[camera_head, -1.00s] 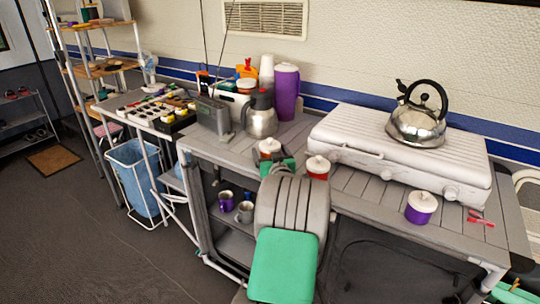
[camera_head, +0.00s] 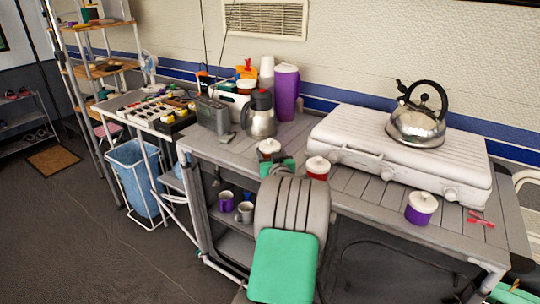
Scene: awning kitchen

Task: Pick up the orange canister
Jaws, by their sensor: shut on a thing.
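The orange canister (camera_head: 266,156), small with a white lid, stands upright at the front of the grey slatted table, left of a red canister. My gripper (camera_head: 277,167), with green fingers, is at the canister's near side and shut on it. My own arm hides the lower part of the canister and much of the gripper. I cannot tell whether the canister's base touches the table.
The red canister (camera_head: 317,170) with a white lid stands close to the right of my gripper. A steel jug (camera_head: 259,118) stands behind. A white stove (camera_head: 400,157) with a kettle (camera_head: 417,126) and a purple canister (camera_head: 420,212) are on the right.

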